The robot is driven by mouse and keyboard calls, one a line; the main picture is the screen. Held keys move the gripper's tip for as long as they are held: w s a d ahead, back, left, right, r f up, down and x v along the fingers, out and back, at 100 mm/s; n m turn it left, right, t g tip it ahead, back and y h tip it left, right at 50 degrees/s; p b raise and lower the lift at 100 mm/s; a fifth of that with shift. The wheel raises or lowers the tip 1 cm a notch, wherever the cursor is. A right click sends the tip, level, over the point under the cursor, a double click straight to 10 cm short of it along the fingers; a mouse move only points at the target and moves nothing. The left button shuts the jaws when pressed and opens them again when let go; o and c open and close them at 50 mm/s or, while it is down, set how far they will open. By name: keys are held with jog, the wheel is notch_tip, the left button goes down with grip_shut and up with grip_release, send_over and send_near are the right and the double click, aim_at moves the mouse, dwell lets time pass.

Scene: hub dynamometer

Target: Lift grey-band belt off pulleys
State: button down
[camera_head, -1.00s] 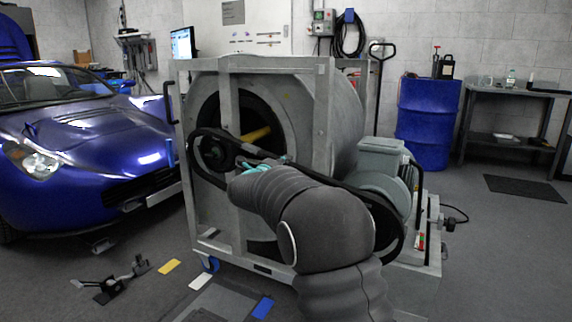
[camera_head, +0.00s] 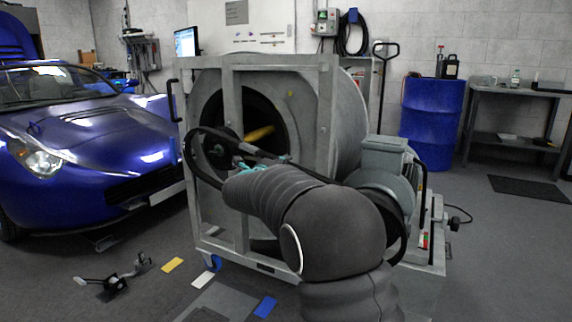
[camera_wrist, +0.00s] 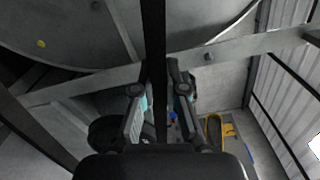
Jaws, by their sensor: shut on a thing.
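The black belt (camera_head: 189,166) forms a long loop across the front of the dynamometer. Its left end hangs around the small dark pulley (camera_head: 221,147), with its outer edge apart from the pulley. Its right end curves past the motor, partly behind my arm. I cannot make out a grey band. My gripper (camera_head: 262,163), dark with teal pads, is shut on the belt's upper run between the two ends. In the wrist view the belt (camera_wrist: 153,40) runs upright between the fingers of my gripper (camera_wrist: 156,100). The right pulley is hidden.
The grey steel frame (camera_head: 328,120) stands close behind the belt around the big drum. The grey motor (camera_head: 385,160) is at its right. A blue car (camera_head: 90,140) is at the left. Pedals (camera_head: 112,282) and coloured plates lie on the floor.

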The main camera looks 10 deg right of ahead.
jog(key=b+v, duration=0.1)
jog(key=v, duration=0.7)
jog(key=shift+r, duration=0.25)
dwell(0.5)
jog(key=shift+s, duration=0.1)
